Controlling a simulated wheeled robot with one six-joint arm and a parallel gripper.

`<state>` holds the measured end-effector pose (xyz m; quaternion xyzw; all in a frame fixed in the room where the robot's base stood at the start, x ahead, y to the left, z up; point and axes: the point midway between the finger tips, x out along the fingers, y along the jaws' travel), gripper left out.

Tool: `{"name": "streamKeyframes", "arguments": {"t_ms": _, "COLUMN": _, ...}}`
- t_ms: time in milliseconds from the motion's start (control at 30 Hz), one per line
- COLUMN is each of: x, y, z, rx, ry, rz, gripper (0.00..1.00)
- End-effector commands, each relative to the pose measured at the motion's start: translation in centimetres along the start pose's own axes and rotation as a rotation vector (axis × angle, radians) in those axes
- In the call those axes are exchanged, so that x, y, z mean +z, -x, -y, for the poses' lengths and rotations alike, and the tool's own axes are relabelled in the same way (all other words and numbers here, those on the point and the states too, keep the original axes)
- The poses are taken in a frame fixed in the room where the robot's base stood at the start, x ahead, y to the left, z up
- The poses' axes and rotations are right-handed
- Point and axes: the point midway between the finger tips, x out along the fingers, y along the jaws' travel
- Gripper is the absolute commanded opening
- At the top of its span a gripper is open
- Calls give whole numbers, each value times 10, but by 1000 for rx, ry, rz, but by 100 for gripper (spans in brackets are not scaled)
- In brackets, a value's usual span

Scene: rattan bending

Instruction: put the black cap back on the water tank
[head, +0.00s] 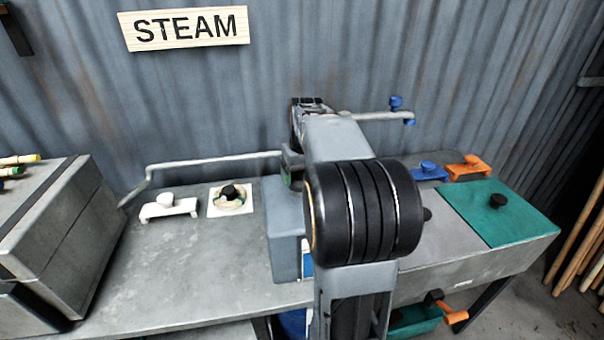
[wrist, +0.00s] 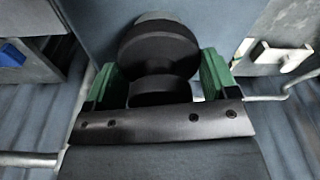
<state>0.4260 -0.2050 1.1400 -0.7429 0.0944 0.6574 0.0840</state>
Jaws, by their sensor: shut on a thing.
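The black cap (wrist: 158,52) is between the green fingers of my gripper (wrist: 158,80) in the wrist view. My gripper is shut on it. The blue-grey water tank (head: 284,250) stands on the bench in the head view, partly behind my arm. Its top surface (wrist: 105,32) fills the middle of the wrist view behind the cap. A pale grey round part (wrist: 157,16) shows just past the cap's edge, mostly hidden. I cannot tell whether the cap touches the tank.
A grey pipe (head: 215,160) runs left from the tank; another with blue knobs (head: 396,104) extends right. A white clamp (head: 168,207) and a black knob (head: 229,192) on a white plate lie left.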

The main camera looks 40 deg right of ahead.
Motion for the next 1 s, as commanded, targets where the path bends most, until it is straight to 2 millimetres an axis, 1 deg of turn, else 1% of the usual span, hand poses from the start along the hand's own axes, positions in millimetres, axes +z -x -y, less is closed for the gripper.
{"name": "streamKeyframes", "arguments": {"t_ms": 800, "x": 1, "y": -10, "z": 0, "rx": 0, "ry": 0, "rz": 0, "gripper": 52}}
{"name": "streamKeyframes", "arguments": {"t_ms": 1000, "x": 1, "y": -10, "z": 0, "rx": 0, "ry": 0, "rz": 0, "gripper": 52}}
